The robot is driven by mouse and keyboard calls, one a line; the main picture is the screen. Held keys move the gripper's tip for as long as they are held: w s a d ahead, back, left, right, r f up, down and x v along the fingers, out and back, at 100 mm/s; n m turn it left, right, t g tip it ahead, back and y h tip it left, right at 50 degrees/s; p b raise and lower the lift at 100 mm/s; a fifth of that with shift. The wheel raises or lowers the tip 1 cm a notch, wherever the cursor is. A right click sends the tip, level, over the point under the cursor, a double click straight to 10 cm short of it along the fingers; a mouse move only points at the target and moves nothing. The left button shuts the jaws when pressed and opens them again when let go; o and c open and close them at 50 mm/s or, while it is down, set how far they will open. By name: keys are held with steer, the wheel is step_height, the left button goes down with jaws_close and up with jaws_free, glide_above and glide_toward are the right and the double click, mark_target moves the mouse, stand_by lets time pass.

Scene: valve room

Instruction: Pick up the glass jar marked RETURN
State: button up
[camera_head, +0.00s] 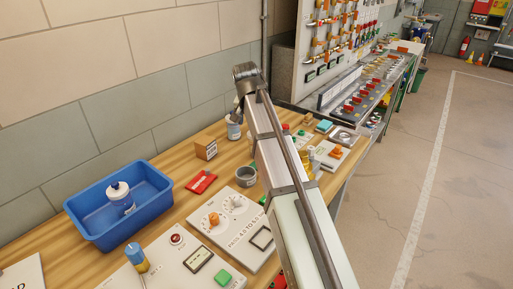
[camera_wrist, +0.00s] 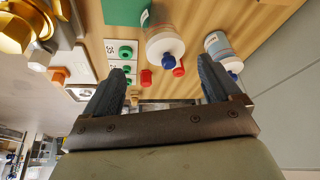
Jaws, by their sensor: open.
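A white-labelled jar (camera_head: 234,131) stands on the wooden bench by the wall, right under my gripper (camera_head: 238,106). Its label is too small to read. A second pale jar with a blue-grey label and dark cap (camera_head: 121,199) is in the blue bin. In the wrist view, two jars with blue caps show beyond my fingers: one pale jar (camera_wrist: 163,42) between them and one jar with a blue-grey label (camera_wrist: 219,45) to the right. Neither marking is legible, so I cannot tell which says RETURN. My gripper (camera_wrist: 160,78) is open, with nothing between its fingers.
The blue bin (camera_head: 78,208) sits at the left of the bench. A cardboard box (camera_head: 205,147), a red item (camera_head: 201,182), a grey cup (camera_head: 246,176) and control panels (camera_head: 222,222) stand nearer. The tiled wall runs along the back.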

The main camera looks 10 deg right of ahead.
steer(key=w+f+n, duration=0.1)
steer(key=f, duration=0.1)
steer(key=w+f+n, duration=0.1)
steer(key=f, duration=0.2)
steer(key=w+d+f+n, duration=0.1)
steer(key=f, duration=0.1)
steer(key=shift+w+f, duration=0.15)
steer(key=shift+f, duration=0.25)
steer(key=shift+x, duration=2.1)
steer(key=shift+f, duration=0.65)
steer(key=c, duration=1.5)
